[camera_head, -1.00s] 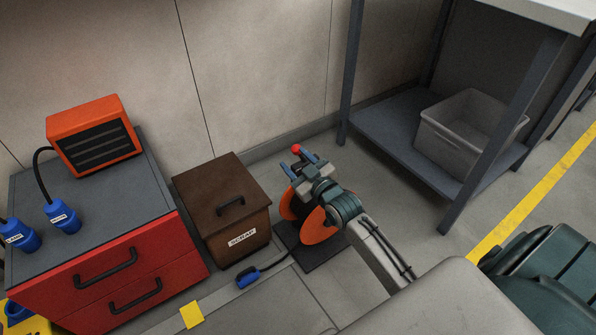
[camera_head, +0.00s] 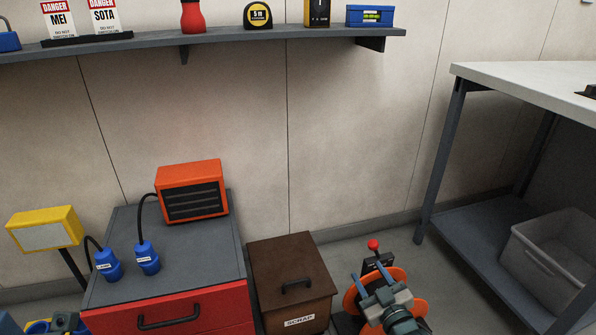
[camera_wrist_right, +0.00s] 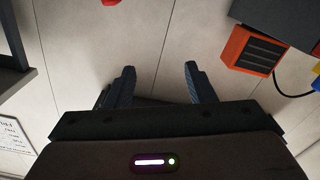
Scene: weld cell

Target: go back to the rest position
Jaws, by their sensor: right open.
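My right gripper (camera_head: 371,275) is at the bottom right of the head view, its two blue fingers apart with nothing between them. It appears in front of a machine with orange discs (camera_head: 421,306) and a red knob (camera_head: 373,245); I see no contact with the knob. In the right wrist view the open, empty fingers (camera_wrist_right: 160,78) point toward pale panels. My left gripper is not in view.
A brown scrap box (camera_head: 290,265) and a red drawer cabinet (camera_head: 195,313) stand left of my right gripper. A dark-legged bench (camera_head: 448,165) with a grey bin (camera_head: 560,245) stands right. A wall shelf (camera_head: 215,40) holds several items.

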